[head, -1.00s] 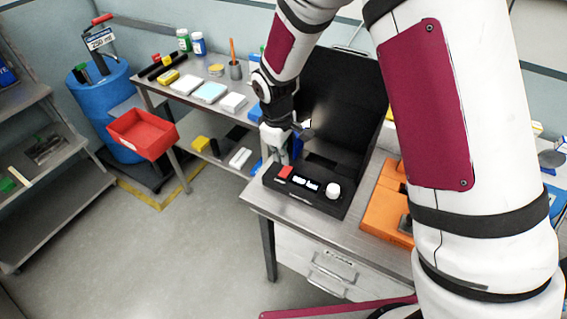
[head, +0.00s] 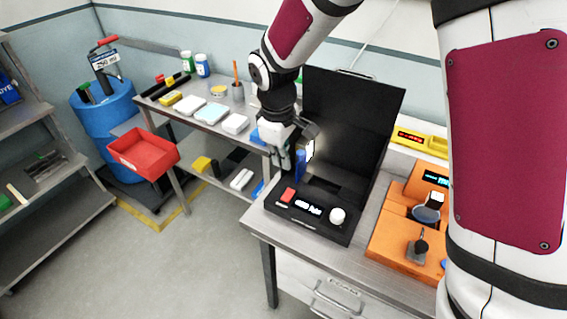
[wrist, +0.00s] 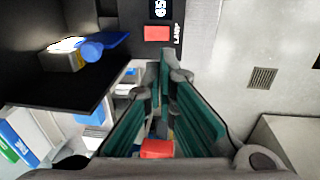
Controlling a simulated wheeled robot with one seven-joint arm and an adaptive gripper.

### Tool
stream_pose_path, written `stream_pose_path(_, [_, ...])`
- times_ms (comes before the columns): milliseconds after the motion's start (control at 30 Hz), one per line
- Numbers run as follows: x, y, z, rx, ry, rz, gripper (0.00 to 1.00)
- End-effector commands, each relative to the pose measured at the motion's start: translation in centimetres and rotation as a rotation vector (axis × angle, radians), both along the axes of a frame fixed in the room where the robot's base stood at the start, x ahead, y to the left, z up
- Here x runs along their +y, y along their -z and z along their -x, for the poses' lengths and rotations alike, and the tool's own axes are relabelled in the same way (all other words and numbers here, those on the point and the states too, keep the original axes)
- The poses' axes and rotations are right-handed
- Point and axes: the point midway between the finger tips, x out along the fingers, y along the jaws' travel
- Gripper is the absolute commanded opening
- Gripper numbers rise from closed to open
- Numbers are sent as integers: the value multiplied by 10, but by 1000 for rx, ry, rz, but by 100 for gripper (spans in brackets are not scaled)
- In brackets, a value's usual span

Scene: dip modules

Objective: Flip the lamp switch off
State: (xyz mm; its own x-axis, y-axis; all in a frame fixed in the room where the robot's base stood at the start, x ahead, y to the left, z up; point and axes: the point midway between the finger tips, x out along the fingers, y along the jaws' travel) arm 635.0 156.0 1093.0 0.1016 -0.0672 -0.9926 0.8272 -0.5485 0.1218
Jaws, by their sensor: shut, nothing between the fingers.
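The lamp switch (head: 288,195) is a red rocker on the left of a black control panel (head: 310,215). In the wrist view the red switch (wrist: 157,33) sits beside the printed word LAMP. My gripper (head: 285,168) is above and behind the switch in the head view, its fingers together and empty. In the wrist view the gripper (wrist: 168,62) points near the panel's edge, just short of the switch; I cannot tell the exact gap. A bright lamp glow (head: 310,150) shows beside my gripper, lit also in the wrist view (wrist: 66,45). The switch's tilt is too small to tell.
A tall black screen (head: 350,125) stands behind the panel, with a blue cylinder (head: 300,164) near my gripper. A white knob (head: 337,215) is on the panel's right. An orange device (head: 395,230) stands to the right. Open floor lies left of the bench.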

Motion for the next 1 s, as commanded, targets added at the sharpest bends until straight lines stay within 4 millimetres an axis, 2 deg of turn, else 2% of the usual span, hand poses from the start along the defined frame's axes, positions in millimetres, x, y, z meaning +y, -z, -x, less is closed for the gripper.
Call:
stream_pose_path(233, [-8,-5,-8,1,4,-1,0])
stream_pose_path(667, [-9,-2,-9,2,1,1,0])
stream_pose_path(767, [-9,7,-9,3,1,0,0])
stream_pose_path(1000, [-12,48,-11,5,1,2,0])
